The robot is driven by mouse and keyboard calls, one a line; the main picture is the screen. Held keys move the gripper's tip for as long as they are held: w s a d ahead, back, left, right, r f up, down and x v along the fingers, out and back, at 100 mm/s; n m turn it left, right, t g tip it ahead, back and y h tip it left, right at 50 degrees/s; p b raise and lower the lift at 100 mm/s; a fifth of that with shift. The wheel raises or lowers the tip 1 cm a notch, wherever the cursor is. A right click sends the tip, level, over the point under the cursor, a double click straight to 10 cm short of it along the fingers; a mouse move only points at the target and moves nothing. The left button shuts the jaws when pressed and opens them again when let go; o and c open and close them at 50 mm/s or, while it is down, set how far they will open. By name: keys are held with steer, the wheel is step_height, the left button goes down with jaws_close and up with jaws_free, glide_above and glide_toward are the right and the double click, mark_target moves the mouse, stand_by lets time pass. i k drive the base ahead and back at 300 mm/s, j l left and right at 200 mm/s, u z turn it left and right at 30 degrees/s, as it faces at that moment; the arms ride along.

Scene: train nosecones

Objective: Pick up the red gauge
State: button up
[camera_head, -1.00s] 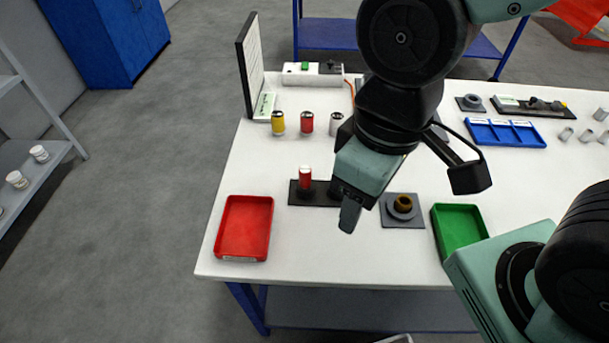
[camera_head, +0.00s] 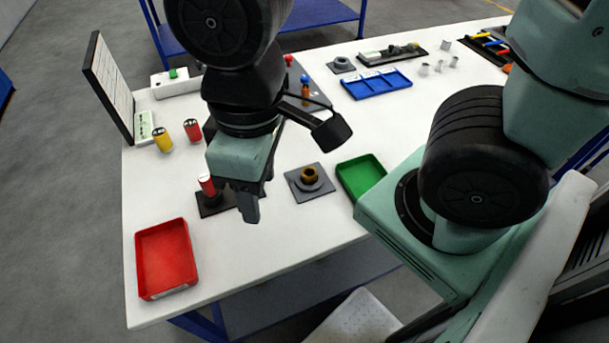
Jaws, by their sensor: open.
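A red cylinder with a dark top (camera_head: 192,130), gauge-like, stands upright on the white table beside a similar yellow cylinder (camera_head: 162,139). A second red cylinder with a pale top (camera_head: 207,186) stands on a black base (camera_head: 212,207); I cannot tell for sure which of the two is the red gauge. My gripper (camera_head: 248,203) is open and points down, in front of the black base and just right of the red cylinder on it. It hides part of that base. Nothing shows between the fingers.
A red tray (camera_head: 165,258) lies at the front left, a green tray (camera_head: 361,178) to the right. A grey plate with a brass-coloured ring (camera_head: 310,175) lies between. A blue divided tray (camera_head: 376,83) and an upright board (camera_head: 108,85) stand farther back.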

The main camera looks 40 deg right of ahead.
mark_target(204, 180)
steer(key=i+j+z, duration=0.1)
steer(key=j+z, duration=0.4)
steer(key=j, duration=0.4)
steer(key=j+z, duration=0.5)
steer(key=j, duration=0.4)
steer(key=k, duration=0.05)
